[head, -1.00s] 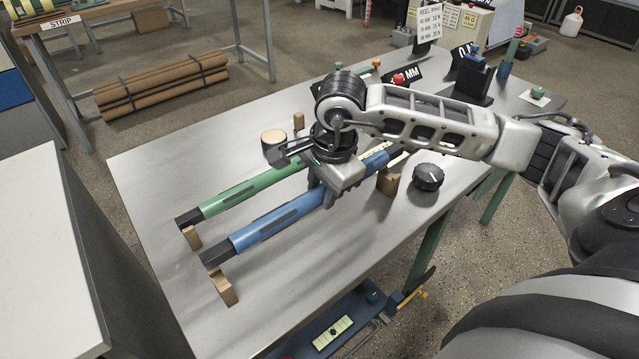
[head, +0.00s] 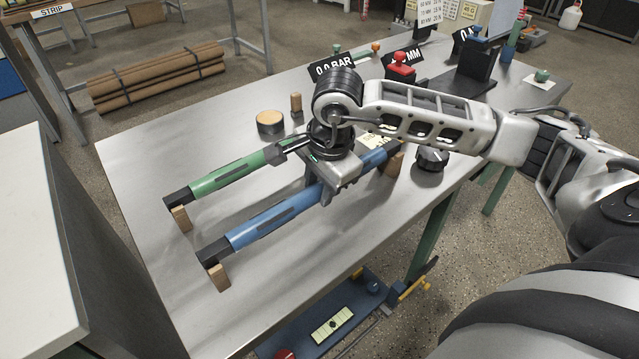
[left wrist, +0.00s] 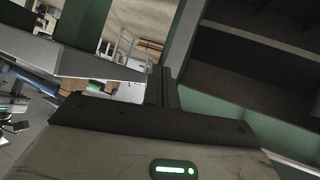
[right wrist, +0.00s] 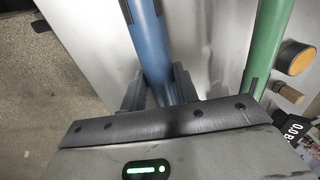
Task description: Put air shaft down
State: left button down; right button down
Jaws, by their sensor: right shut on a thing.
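The blue air shaft (head: 265,221) with black ends lies low over the table, its left end at a wooden block (head: 218,277) and its right end by another wooden block (head: 393,163). I cannot tell whether it bears fully on both. My right gripper (head: 325,190) is shut around the shaft right of its middle; in the right wrist view its fingers (right wrist: 158,92) flank the blue tube (right wrist: 150,45). A green shaft (head: 225,175) lies parallel behind it, partly hidden by my right gripper. My left gripper (left wrist: 162,88) shows only in the left wrist view, fingers together and empty.
A 0.0 BAR sign (head: 333,71) is behind. The left front of the table is clear.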

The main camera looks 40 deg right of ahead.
jog(key=shift+f, duration=0.1)
dwell(0.3)
jog(key=c, duration=1)
grip_release()
jog(key=shift+f, duration=0.1)
jog(key=s+r, duration=0.3)
jog(key=r, duration=1.2)
jog(key=shift+d+r+p, duration=0.15)
jog(key=shift+r+p, duration=0.25)
jog(key=shift+s+f, duration=0.1)
jog(key=shift+s, duration=0.1)
